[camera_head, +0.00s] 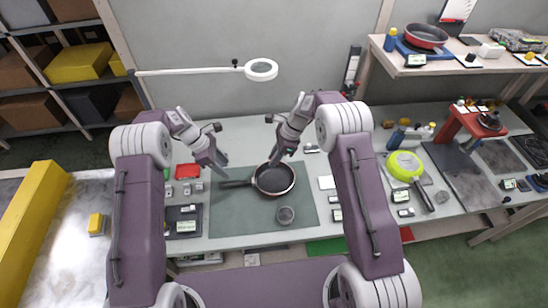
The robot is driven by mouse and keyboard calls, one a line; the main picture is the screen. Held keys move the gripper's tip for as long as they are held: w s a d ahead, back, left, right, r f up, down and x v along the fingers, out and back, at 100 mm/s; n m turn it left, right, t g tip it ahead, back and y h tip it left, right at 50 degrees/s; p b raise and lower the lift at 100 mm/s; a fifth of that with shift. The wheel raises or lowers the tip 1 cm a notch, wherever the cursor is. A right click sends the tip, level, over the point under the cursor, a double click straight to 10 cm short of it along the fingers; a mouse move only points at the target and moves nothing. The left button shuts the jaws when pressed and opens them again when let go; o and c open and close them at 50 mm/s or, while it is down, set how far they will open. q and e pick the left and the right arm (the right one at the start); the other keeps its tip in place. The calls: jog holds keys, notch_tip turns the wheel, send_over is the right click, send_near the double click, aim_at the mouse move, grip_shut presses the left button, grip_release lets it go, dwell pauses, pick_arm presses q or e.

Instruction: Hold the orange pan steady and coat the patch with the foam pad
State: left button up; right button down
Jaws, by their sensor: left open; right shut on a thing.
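A dark pan (273,180) with a thin pale-brown rim lies on the grey-green mat (237,222). I see no clear orange on it. Its dark handle (236,184) points left. My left gripper (220,171) is open and empty, just above and beyond the handle; I cannot tell if it touches. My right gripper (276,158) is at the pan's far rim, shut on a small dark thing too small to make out. I cannot pick out the foam pad or the patch for certain.
A red item (187,171) and dark trays (184,221) lie left of the mat. A lime-green pan (404,166) lies at the right. A red pan (426,36) stands on the back-right shelf. A white ring lamp (261,69) hangs behind. The mat's front left is clear.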

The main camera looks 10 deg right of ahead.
aim_at(240, 182)
pick_arm(q)
jog(key=x, duration=1.2)
jog(key=shift+a+f, duration=0.1)
jog(key=shift+c, duration=0.3)
grip_shut()
